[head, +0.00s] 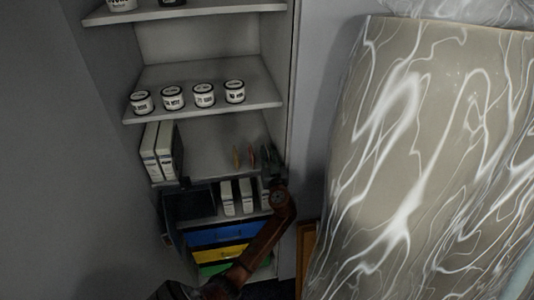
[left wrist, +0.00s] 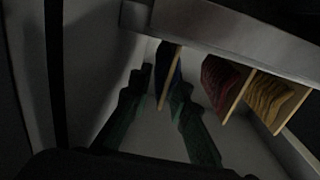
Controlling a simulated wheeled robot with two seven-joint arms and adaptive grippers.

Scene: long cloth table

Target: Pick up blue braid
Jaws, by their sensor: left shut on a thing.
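The blue braid (left wrist: 171,62) is wound on a thin wooden card and shows dark in the left wrist view, between the tips of my left gripper (left wrist: 164,80). The gripper is shut on it. In the head view my left gripper (head: 272,168) is at the right end of the shelf below the jars; I cannot make out the blue braid there. A red braid (left wrist: 220,80) and a yellow braid (left wrist: 270,97) stand on their cards to the right in the wrist view. My right gripper is not in view.
The shelf unit (head: 205,82) holds several labelled jars (head: 204,95) above and white binders (head: 157,150) at the left. White boxes (head: 228,197) and blue, yellow and green drawers (head: 215,236) are below. A wrapped marbled slab (head: 430,150) stands close at the right.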

